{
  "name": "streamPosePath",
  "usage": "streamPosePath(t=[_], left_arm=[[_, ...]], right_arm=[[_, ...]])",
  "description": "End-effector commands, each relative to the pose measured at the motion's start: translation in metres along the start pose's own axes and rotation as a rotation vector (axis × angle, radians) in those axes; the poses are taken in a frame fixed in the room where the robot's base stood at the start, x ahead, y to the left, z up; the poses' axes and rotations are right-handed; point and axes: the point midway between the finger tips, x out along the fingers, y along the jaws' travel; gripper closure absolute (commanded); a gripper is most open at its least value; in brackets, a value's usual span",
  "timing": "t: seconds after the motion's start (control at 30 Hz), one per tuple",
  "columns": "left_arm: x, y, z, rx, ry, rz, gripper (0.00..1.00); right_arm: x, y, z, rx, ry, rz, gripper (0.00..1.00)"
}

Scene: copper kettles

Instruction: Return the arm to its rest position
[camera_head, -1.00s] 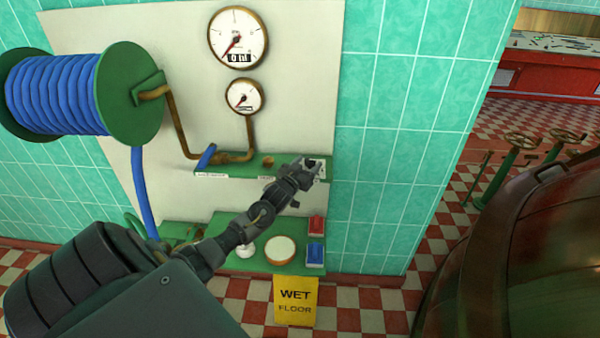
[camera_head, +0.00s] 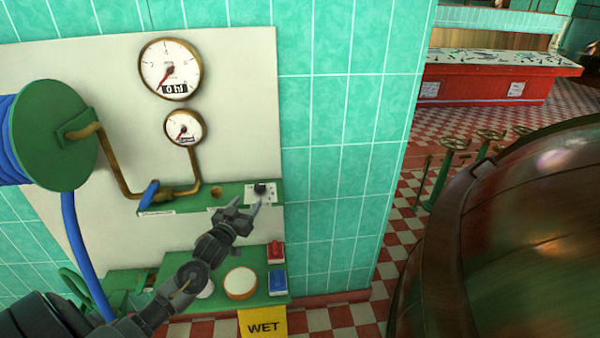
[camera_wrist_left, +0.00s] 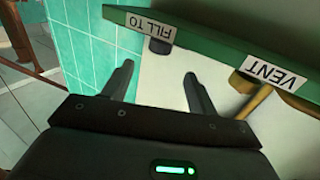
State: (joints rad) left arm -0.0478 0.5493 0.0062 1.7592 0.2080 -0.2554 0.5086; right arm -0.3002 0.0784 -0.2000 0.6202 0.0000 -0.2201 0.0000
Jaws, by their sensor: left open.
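My left gripper (camera_head: 240,211) is open and empty, in front of the upper green shelf in the head view. Its fingertips appear just below a small black knob (camera_head: 260,188) on a white plate at the shelf's right end; I see a gap between them. In the left wrist view the two spread fingers (camera_wrist_left: 158,80) have nothing between them. The green shelf edge (camera_wrist_left: 215,37) there carries labels reading "FILL TO" and "VENT", upside down. My left arm comes in from the lower left. My right gripper is not in view.
A lower green shelf (camera_head: 215,297) holds a round white-topped item (camera_head: 240,283), a red block (camera_head: 275,252) and a blue block (camera_head: 277,281). A yellow sign (camera_head: 263,323) stands below. A copper kettle (camera_head: 530,240) fills the right.

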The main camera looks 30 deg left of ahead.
Motion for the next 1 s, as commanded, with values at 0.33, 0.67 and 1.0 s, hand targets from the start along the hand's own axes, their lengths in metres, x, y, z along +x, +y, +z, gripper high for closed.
streamPosePath(t=[0.33, 0.67, 1.0], left_arm=[[-0.027, 0.027, 0.035, 0.010, -0.134, 0.007, 0.42], [-0.198, 0.125, 0.136, 0.125, -0.739, 0.109, 0.42], [-0.317, 0.163, 0.147, 0.218, -1.073, 0.228, 0.42]], right_arm=[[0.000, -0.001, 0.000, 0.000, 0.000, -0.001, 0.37], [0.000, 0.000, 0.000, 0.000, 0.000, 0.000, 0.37], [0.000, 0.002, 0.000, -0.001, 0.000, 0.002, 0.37]])
